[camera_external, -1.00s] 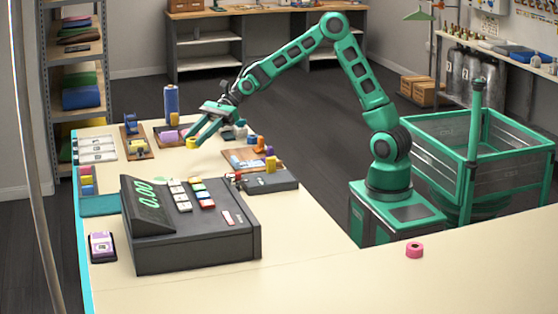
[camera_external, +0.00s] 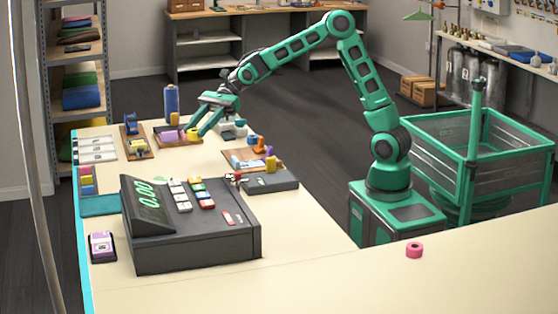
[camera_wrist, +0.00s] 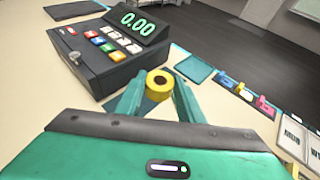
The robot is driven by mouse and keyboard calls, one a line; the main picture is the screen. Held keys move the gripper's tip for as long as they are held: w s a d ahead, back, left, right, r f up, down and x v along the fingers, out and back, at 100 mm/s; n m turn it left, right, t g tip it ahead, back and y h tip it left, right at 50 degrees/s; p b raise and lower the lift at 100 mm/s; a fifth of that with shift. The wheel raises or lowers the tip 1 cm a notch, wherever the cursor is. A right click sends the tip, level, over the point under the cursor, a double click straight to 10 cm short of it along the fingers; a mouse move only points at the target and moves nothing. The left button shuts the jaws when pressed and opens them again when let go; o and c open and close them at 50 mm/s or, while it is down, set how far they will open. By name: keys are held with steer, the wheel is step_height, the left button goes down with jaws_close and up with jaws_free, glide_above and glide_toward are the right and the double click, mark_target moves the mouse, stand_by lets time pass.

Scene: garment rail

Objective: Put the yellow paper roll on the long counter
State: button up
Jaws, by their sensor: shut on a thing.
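The yellow paper roll (camera_external: 193,135) is a short ring with a dark core, held between the fingertips of my gripper (camera_external: 193,134) at the far part of the cream counter. In the wrist view the roll (camera_wrist: 159,77) sits between both green fingers of my gripper (camera_wrist: 158,88), its round face and hole showing. I cannot tell exactly how far above the surface it is. The long counter (camera_external: 330,278) has a bare cream top running along the foreground, and it joins the part bearing the cash register.
A dark cash register (camera_external: 190,235) and card terminal (camera_external: 268,182) stand on the counter. A tall blue spool (camera_external: 171,103) and purple roll (camera_external: 168,136) are close to my gripper. A wire bin (camera_external: 480,165) stands right.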

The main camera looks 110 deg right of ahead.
steer(key=a+n+g+y, duration=0.1)
steer(key=a, duration=0.7)
steer(key=s+a+n+g+y, duration=0.1)
steer(key=a, duration=0.8)
steer(key=s+a+n+g, duration=0.1)
steer(key=a, duration=0.8)
steer(key=shift+s+a+n+y, duration=0.1)
steer(key=shift+a+n+y, duration=0.2)
steer(key=shift+y, duration=0.1)
steer(key=s+a+n+g, duration=0.1)
steer(key=s+a, duration=0.2)
steer(key=a, duration=0.4)
steer(key=s+a+n+g+y, duration=0.1)
steer(key=s+a, duration=0.2)
steer(key=a, duration=0.4)
steer(key=s+a+n+g, duration=0.1)
steer(key=s+a, duration=0.3)
steer(key=a, duration=0.3)
steer(key=s+a+n+g, duration=0.3)
steer(key=s+a+g, duration=0.1)
steer(key=s+a, duration=1.3)
steer(key=s+a+n+g, duration=0.3)
steer(key=s+a, duration=0.9)
steer(key=s, duration=0.9)
glide_above(426, 285)
steer(key=shift+y, duration=0.4)
step_height(426, 285, down, 12)
steer(key=shift+f, duration=0.1)
steer(key=shift+s+f, duration=0.1)
steer(key=shift+f, duration=1.75)
